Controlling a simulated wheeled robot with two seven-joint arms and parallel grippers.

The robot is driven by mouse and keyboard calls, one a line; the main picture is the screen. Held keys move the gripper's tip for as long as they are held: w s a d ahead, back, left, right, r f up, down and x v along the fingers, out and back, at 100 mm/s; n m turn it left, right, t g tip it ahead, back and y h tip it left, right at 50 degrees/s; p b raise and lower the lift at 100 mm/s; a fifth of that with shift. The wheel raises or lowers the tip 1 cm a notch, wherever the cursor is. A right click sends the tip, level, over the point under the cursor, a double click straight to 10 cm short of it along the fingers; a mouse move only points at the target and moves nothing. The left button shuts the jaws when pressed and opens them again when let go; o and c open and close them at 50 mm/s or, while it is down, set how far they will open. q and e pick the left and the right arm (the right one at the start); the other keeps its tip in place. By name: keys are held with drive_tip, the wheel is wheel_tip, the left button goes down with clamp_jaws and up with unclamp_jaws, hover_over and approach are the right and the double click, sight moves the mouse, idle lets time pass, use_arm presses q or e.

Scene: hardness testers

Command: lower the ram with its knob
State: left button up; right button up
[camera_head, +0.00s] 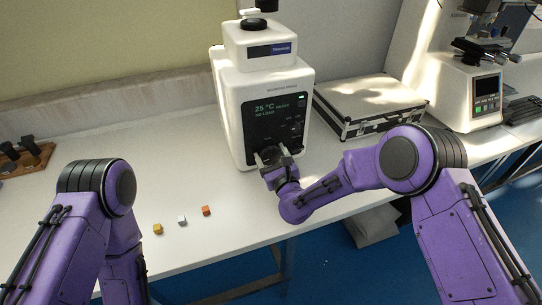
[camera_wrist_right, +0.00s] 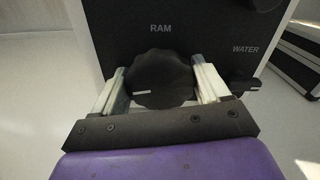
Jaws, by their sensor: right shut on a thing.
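The white tester (camera_head: 229,98) stands on the bench with a dark front panel (camera_head: 262,118) that reads 25 °C. In the right wrist view the black lobed ram knob (camera_wrist_right: 161,80) sits under the word RAM, with a short white mark at its lower left. My right gripper (camera_head: 272,155) is at the lower front of the tester; in the wrist view its two pale fingers (camera_wrist_right: 161,84) are on either side of the knob, shut on it. My left arm shows at the lower left, but its gripper is out of view.
A smaller WATER knob (camera_wrist_right: 243,86) is right of the ram knob. A silver case (camera_head: 368,104) and another tester (camera_head: 462,92) stand to the right. A wooden rack (camera_head: 36,160) is at far left.

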drive_tip(key=n+b, duration=0.1)
drive_tip(key=n, duration=0.1)
drive_tip(key=shift+f+n+b, duration=0.15)
drive_tip(key=shift+n+b, duration=0.25)
drive_tip(key=shift+a+n+b, duration=0.1)
drive_tip(key=shift+n+b, duration=0.8)
drive_tip(key=shift+n, duration=1.2)
drive_tip(key=o, duration=1)
drive_tip(key=shift+c, duration=0.2)
drive_tip(key=shift+s, duration=0.1)
